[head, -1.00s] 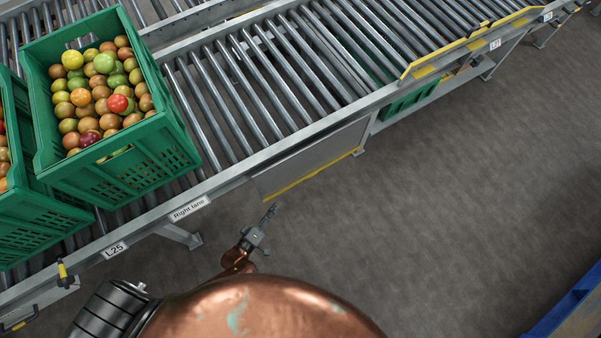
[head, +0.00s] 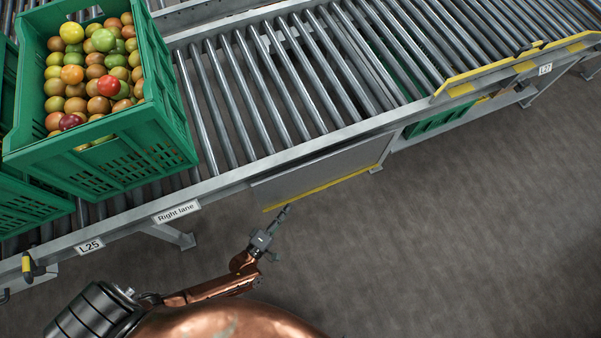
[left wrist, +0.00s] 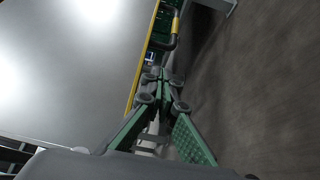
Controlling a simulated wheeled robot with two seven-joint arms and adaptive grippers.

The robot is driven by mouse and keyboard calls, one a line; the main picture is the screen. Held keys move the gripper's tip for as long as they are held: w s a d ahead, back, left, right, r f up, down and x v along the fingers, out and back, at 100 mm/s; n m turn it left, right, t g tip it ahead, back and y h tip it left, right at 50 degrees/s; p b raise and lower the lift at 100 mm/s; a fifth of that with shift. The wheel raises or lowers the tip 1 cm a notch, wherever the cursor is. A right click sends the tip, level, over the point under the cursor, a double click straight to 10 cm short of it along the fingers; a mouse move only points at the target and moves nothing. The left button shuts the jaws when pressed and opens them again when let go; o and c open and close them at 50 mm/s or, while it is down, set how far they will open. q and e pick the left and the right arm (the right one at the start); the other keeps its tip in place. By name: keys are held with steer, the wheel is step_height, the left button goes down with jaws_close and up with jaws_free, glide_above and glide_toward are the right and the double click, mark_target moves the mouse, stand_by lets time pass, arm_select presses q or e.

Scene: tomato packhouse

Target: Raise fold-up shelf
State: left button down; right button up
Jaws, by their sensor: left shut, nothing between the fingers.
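The fold-up shelf (head: 318,176) is a flat grey panel hanging down from the conveyor's front rail, with a yellow stripe along its lower edge. It fills the left of the left wrist view (left wrist: 70,65). My left gripper (head: 285,211) is shut and empty, close to the yellow edge near the shelf's left end. In the left wrist view its closed green-padded fingers (left wrist: 164,80) lie beside the yellow edge. I cannot tell whether they touch it. My right gripper is not in view.
Green crates of tomatoes (head: 105,165) stand on the roller conveyor (head: 270,90) at left. A leg (head: 172,236) stands left of the shelf. A yellow guard rail (head: 500,62) runs at upper right. The grey floor (head: 430,250) in front is clear.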

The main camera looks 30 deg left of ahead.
arm_select(q)
steer(key=w+d+b, duration=0.1)
steer(key=w+b, duration=0.1)
steer(key=w, duration=0.6)
steer(key=shift+w+b, duration=0.15)
steer(key=shift+b, duration=0.15)
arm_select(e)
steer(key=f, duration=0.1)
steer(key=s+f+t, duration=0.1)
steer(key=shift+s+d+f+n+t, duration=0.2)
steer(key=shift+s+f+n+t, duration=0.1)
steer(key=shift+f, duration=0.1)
arm_select(q)
steer(key=shift+d, duration=0.1)
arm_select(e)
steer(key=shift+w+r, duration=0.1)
